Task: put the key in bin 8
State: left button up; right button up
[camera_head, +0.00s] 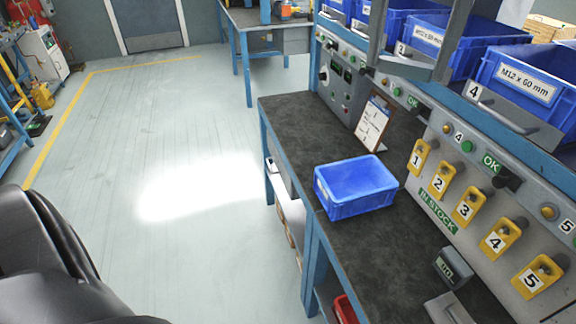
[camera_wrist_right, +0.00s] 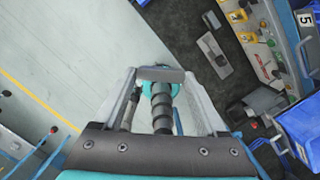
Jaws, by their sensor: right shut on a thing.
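In the wrist view the two grey fingers of this gripper (camera_wrist_right: 160,75) are closed on a short grey bar (camera_wrist_right: 160,73), which I take to be the key. It spans the gap between the fingertips, clear of the bench. The blue bins stand in a row at the upper right; one has the label M12 x 60 mm (camera_head: 526,82) above a plate with 4. I see no bin marked 8. My left gripper is not in view.
An empty-looking blue tray (camera_head: 345,208) stands on the dark bench top (camera_head: 290,115). Behind it is a clipboard (camera_head: 374,122). Yellow number tags (camera_head: 467,207) hang on the grey panel. A grey plate (camera_wrist_right: 213,57) lies on the bench. Open floor (camera_head: 150,130) is at left.

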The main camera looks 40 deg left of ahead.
aim_at(354, 186)
jog(key=i+j+u, duration=0.1)
jog(key=j, duration=0.3)
jog(key=i+j, duration=0.15)
jog(key=j, duration=0.2)
jog(key=i+j+u, duration=0.15)
jog(key=j, duration=0.2)
jog(key=i+j+u, duration=0.1)
jog(key=j, duration=0.3)
jog(key=i+j+u, duration=0.1)
jog(key=j, duration=0.2)
jog(key=i, duration=0.05)
